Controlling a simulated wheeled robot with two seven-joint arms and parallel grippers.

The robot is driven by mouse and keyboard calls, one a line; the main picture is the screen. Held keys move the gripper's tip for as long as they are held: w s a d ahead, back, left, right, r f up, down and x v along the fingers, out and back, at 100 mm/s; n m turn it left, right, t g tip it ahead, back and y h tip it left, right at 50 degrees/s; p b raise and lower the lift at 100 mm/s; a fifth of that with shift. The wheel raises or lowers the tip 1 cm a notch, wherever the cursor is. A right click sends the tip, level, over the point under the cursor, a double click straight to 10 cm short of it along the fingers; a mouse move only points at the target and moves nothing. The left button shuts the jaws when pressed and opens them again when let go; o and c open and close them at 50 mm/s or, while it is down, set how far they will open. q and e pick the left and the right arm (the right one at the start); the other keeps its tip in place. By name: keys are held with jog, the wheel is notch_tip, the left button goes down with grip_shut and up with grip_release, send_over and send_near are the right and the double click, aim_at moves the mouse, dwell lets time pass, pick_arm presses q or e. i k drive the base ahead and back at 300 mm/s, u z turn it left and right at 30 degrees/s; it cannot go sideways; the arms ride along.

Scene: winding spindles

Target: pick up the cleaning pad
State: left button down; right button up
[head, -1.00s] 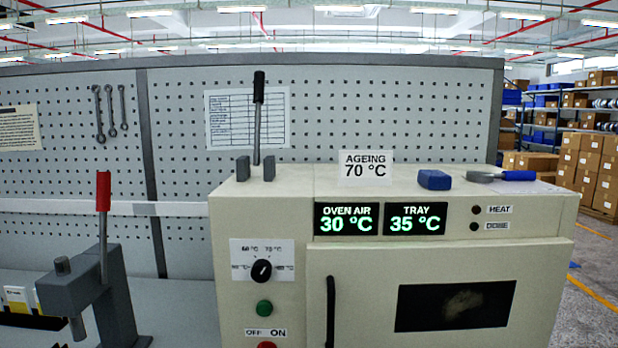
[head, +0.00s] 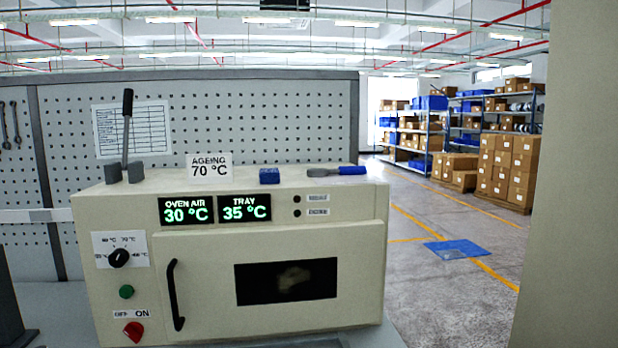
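A small blue block (head: 270,176), which looks like the cleaning pad, lies on top of the beige oven (head: 215,285). It sits between the "AGEING 70 °C" sign (head: 209,167) and a blue-handled tool with a grey head (head: 337,171). Nothing touches the block. Neither of my grippers shows in the head view.
The oven has a black door handle (head: 175,295), a knob (head: 118,258) and a tall black-gripped lever (head: 126,130). A beige upright surface (head: 575,180) fills the right edge. A blue mat (head: 456,249) lies on open floor before stacked boxes (head: 510,165).

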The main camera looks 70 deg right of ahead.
aim_at(268, 176)
jog(key=z, duration=1.05)
jog(key=i, duration=0.2)
